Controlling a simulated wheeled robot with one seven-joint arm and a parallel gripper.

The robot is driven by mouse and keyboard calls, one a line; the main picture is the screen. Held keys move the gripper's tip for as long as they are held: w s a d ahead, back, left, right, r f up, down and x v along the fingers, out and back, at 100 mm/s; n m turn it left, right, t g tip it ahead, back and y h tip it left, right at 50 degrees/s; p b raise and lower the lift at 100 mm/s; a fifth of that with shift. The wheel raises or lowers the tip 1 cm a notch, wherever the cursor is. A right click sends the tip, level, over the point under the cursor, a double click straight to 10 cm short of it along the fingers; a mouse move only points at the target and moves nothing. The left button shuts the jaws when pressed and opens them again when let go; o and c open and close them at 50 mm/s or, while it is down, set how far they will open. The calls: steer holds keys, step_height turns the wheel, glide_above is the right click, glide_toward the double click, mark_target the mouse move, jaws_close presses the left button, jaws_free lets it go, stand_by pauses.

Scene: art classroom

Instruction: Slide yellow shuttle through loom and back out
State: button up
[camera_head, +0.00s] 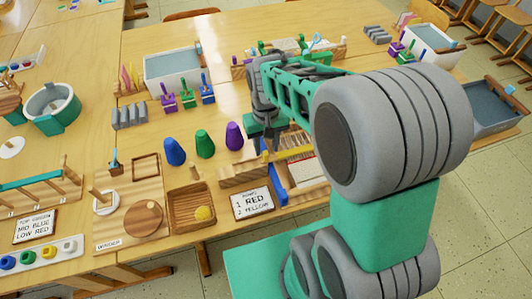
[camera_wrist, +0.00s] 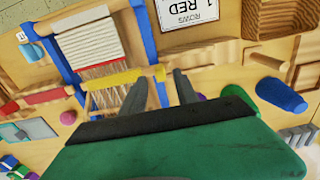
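The loom has blue side bars (camera_wrist: 138,28), pale warp threads and a white woven band with a red edge (camera_wrist: 90,42). The yellow shuttle (camera_wrist: 112,79) lies across the warp, with its right end by the right blue bar; it also shows in the head view (camera_head: 297,152). My gripper (camera_wrist: 162,74) is open, its two dark fingers apart, with the tips near the shuttle's right end. I cannot tell whether they touch it. In the head view, my arm hides part of the loom and the fingers (camera_head: 262,145) point down beside it.
The row card (camera_head: 252,203) reads red, then yellow. A red shuttle (camera_wrist: 38,99) lies left of the loom in the wrist view. Blue, green and purple cones (camera_head: 204,144) stand nearby.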

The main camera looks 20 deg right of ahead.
mark_target(266, 153)
step_height(266, 153, down, 4)
steer(key=shift+r, duration=0.15)
jaws_close()
stand_by(0.3)
steer(key=shift+r, duration=0.1)
stand_by(1.0)
